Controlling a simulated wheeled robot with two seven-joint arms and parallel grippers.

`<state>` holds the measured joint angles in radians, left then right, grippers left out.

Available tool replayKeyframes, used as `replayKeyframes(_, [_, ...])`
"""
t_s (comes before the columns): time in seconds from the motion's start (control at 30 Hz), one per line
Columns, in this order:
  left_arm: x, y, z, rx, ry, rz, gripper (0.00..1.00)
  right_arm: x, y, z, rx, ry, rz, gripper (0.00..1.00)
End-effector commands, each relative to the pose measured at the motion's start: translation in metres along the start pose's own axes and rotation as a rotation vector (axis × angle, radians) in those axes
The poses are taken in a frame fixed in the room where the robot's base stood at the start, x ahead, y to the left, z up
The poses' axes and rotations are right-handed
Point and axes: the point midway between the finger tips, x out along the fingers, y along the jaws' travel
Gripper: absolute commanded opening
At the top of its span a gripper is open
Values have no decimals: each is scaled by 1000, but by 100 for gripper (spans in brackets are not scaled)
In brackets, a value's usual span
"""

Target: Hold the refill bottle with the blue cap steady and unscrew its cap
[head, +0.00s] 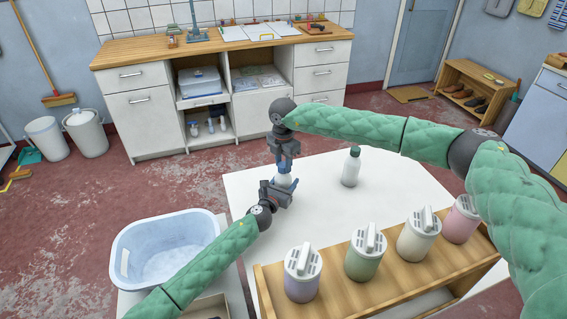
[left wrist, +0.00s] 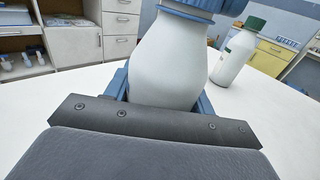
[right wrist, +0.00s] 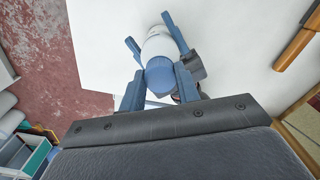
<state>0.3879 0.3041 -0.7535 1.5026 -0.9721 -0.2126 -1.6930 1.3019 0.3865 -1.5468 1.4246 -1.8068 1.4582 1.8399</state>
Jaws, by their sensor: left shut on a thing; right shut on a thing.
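The white refill bottle (head: 285,181) with the blue cap stands upright at the left part of the white table (head: 330,205). My left gripper (head: 281,188) is shut around its body; the left wrist view shows the body (left wrist: 165,65) filling the space between the blue fingers. My right gripper (head: 286,163) points down from above. In the right wrist view its fingers are shut on the blue cap (right wrist: 160,78). The cap still sits at the bottle's top, partly hidden by the fingers; I cannot tell how far it is turned.
A second white bottle with a green cap (head: 351,168) stands to the right, clear of both grippers. Several lidded canisters (head: 364,255) stand on a wooden rack (head: 268,290) at the front. A pale blue basin (head: 125,262) is at the left. Much of the tabletop is bare.

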Motion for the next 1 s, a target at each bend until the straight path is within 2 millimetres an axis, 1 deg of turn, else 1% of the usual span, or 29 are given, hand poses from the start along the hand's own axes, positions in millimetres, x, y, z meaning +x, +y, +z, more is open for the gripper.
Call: replayKeyframes(1.0, [0, 1, 0, 0, 0, 2, 0, -1, 2, 1, -1467, -1, -1, 5])
